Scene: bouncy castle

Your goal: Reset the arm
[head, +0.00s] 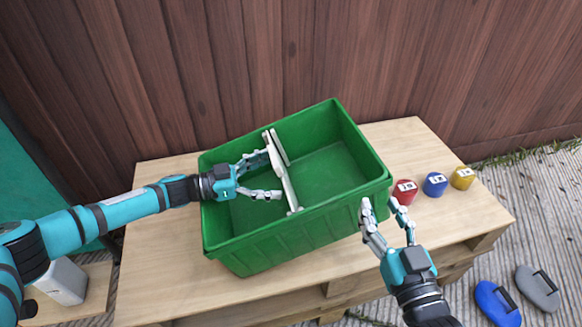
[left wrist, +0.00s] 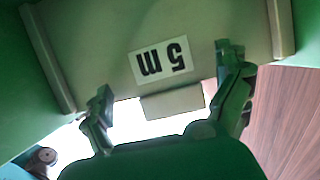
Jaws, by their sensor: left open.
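My left gripper (head: 272,175) is inside the green crate (head: 232,250), with its fingers spread toward a pale beige panel (head: 284,178) that stands in the crate. In the left wrist view, the panel (left wrist: 100,45) carries a white label reading "5 m" upside down. The left fingers (left wrist: 165,75) are apart on either side of a small tab at the panel's edge; I cannot tell whether they touch the panel. My right gripper (head: 381,205) is open and empty, just outside the crate's front right corner.
The crate sits on a wooden pallet table (head: 150,245) before a brown plank fence (head: 420,60). Red (head: 404,192), blue (head: 435,184) and yellow (head: 462,178) weights stand to its right. Blue (head: 497,305) and grey (head: 538,288) handled objects lie on the ground. A white container (head: 65,282) is lower left.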

